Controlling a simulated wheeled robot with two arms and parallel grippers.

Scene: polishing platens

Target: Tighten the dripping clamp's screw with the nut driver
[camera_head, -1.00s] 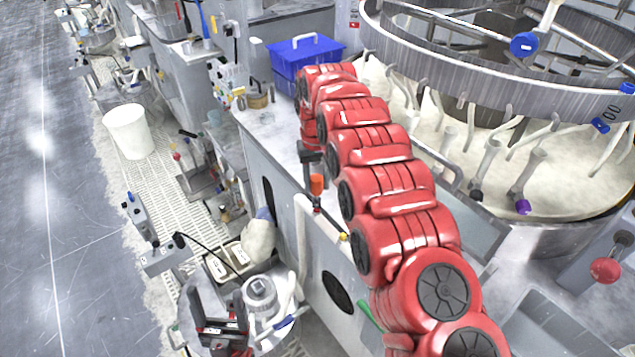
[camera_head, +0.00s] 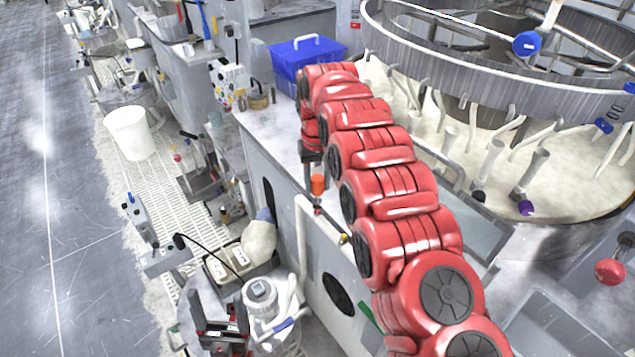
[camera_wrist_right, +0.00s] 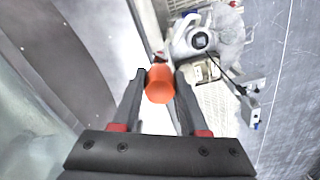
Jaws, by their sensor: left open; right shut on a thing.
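The nut driver shows as an orange handle (camera_head: 317,184), upright, with a short dark part below it. My right gripper (camera_head: 312,160), at the end of my red arm, is shut on this handle. In the right wrist view the orange handle (camera_wrist_right: 160,84) sits between the two dark fingertips of my right gripper (camera_wrist_right: 160,77). The handle is in front of the grey cabinet side, near a bent white pipe (camera_head: 301,240). I cannot make out the clamp, its screw or any drip. My left gripper (camera_head: 219,312) is open, low at the left, beside a white round fitting (camera_head: 259,290).
A blue lidded box (camera_head: 306,58) stands on the counter behind my right arm. A large round polishing machine (camera_head: 520,95) fills the upper right. A white bucket (camera_head: 128,132) stands on the grating. The grey floor (camera_head: 40,230) at the left is open.

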